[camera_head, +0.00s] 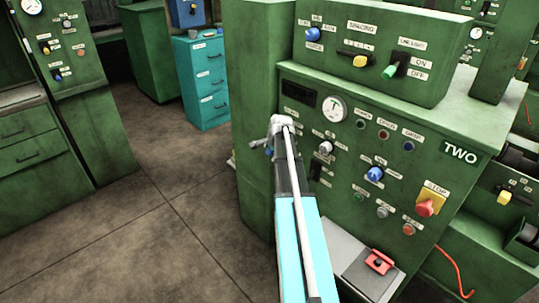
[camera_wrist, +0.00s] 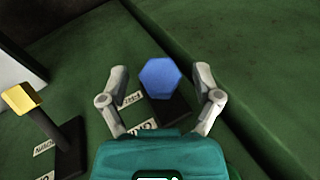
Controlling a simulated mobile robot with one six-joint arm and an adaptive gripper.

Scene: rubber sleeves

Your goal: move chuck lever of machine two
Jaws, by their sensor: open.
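Machine two is the green cabinet marked TWO (camera_head: 459,149) in the head view. My gripper (camera_head: 283,122) is in front of its left part. In the wrist view my gripper (camera_wrist: 162,92) is open, with one finger on each side of a blue hexagonal knob (camera_wrist: 161,78) on a dark lever base. The knob appears apart from both fingers. The labels beside it are partly hidden and rotated, so I cannot read whether this is the chuck lever. A lever with a yellow knob (camera_wrist: 22,98) stands to its left.
The upper panel carries a blue knob (camera_head: 312,34), a yellow lever (camera_head: 360,60) and a green lever (camera_head: 389,71). Below are a gauge (camera_head: 334,108), several buttons and a red stop button (camera_head: 427,207). A teal drawer cabinet (camera_head: 203,83) stands behind. Floor at left is clear.

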